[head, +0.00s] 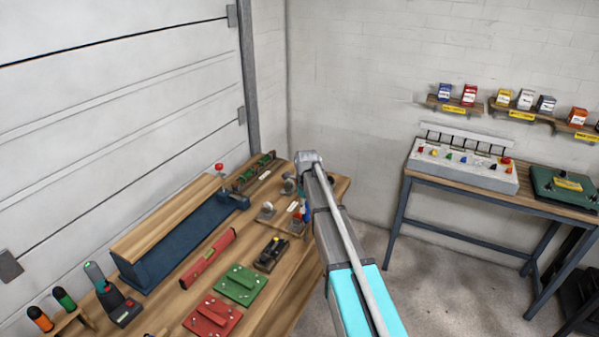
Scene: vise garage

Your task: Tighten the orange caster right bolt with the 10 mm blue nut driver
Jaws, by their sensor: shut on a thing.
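My arm reaches over the wooden workbench, and its links hide most of my gripper (304,207). A small blue piece shows at the gripper, beside the arm's left edge. It looks like part of the blue nut driver (307,213), held low over the bench; its tip is hidden. Caster-like parts with round grey wheels (266,210) stand on the bench just left of the gripper. I cannot make out which one is the orange caster, nor its right bolt. Contact between driver and bolt cannot be seen.
The workbench (285,300) also holds a red level (208,257), a green plate (240,285), a red plate (212,317) and a long blue block with a wooden top (175,240). A second table (480,197) with a grey rack (463,167) stands right, across open floor.

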